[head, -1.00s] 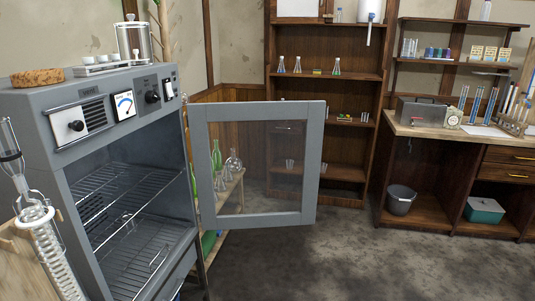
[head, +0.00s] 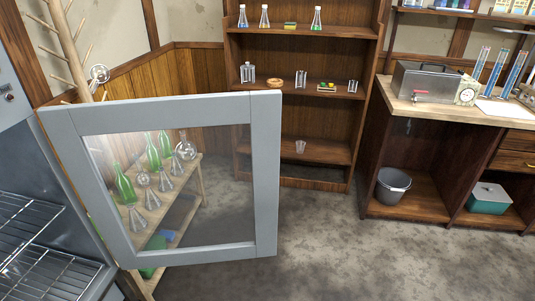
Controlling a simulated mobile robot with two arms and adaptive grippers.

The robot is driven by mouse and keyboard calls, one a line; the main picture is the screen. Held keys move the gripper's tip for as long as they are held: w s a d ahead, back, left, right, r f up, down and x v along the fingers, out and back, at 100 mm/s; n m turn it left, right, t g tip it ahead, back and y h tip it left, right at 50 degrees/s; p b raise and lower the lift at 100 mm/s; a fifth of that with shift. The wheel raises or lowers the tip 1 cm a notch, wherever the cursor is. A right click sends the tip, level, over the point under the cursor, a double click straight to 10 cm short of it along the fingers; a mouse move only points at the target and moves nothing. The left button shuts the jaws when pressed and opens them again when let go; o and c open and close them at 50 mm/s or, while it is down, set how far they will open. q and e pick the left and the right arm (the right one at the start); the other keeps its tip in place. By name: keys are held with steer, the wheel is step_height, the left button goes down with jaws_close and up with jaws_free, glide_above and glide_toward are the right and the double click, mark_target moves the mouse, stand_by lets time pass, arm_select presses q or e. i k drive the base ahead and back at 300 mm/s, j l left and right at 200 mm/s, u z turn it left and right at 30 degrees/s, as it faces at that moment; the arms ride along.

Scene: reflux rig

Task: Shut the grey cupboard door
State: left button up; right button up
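The grey cupboard door (head: 266,180) has a grey frame around a clear pane. It stands wide open, swung out to the right of the grey cupboard (head: 15,145). Its hinge side is at the left, by the cupboard's front edge. The cupboard's opening shows wire racks (head: 45,265) at the lower left, and most of the cupboard is outside the picture. Neither of my grippers is in view, and nothing touches the door.
Behind the door, a low wooden stand (head: 196,185) holds green bottles and flasks. A brown shelf unit (head: 300,60) stands at the back. A workbench (head: 440,107) with a grey bucket (head: 392,186) below is at right. The grey floor (head: 340,260) right of the door is clear.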

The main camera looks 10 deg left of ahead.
mark_target(66, 126)
steer(key=i+l, duration=0.2)
steer(key=i, duration=0.45)
steer(key=i+l+z, duration=0.15)
steer(key=i, duration=0.45)
steer(key=i+u, duration=0.2)
steer(key=u, duration=0.25)
steer(key=i+l+u, duration=0.15)
steer(key=u, duration=0.25)
steer(key=i+l+u, duration=0.15)
steer(key=u, duration=0.3)
steer(key=i+l+u, duration=0.1)
steer(key=l+u, duration=0.3)
steer(key=i+l+u, duration=0.1)
steer(key=u, duration=0.3)
steer(key=i+l+u, duration=0.1)
steer(key=u, duration=0.3)
steer(key=l+u, duration=0.15)
steer(key=u, duration=0.25)
steer(key=i+l+u, duration=0.1)
steer(key=u, duration=0.3)
steer(key=l+u, duration=0.4)
steer(key=j, duration=0.1)
